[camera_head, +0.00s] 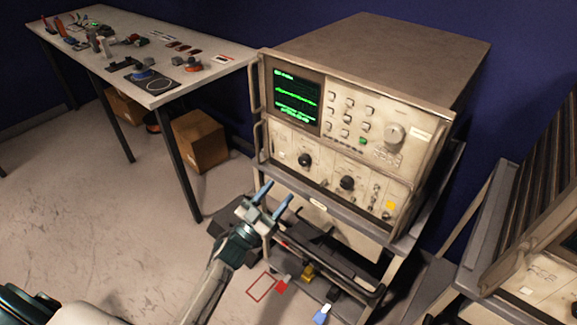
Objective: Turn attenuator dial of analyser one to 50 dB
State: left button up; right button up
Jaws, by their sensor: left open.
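A beige analyser (345,110) with a lit green screen (297,98) stands on a cart. Its lower panel has two black dials, a left one (305,160) and a right one (347,183). A large pale knob (396,133) sits at the upper right of the front. The labels are too small to read, so I cannot tell which is the attenuator dial or its setting. My left gripper (279,192) is open and empty, below and in front of the left black dial, apart from the panel. My right gripper is not in view.
The cart's shelf edge (318,205) juts out below the panel. A white table (200,85) with small tools stands at the back left, with cardboard boxes (199,141) under it. Another rack unit (530,255) is at the right. The left floor is clear.

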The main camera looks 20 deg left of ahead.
aim_at(301, 163)
pick_arm(q)
jog(key=p+x, duration=0.2)
jog(key=x, duration=0.7)
jog(key=shift+w+d+r+p, duration=0.1)
jog(key=shift+w+d+p, duration=0.15)
jog(key=shift+w, duration=0.2)
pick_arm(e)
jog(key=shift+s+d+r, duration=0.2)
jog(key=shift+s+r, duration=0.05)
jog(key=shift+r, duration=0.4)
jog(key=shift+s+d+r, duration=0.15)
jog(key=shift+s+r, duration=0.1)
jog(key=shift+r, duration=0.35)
pick_arm(q)
jog(key=shift+c, duration=1.1)
jog(key=c, duration=0.8)
jog(key=shift+o, duration=0.2)
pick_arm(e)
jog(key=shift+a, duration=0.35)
pick_arm(q)
jog(key=shift+a+m, duration=0.1)
jog(key=shift+m, duration=0.2)
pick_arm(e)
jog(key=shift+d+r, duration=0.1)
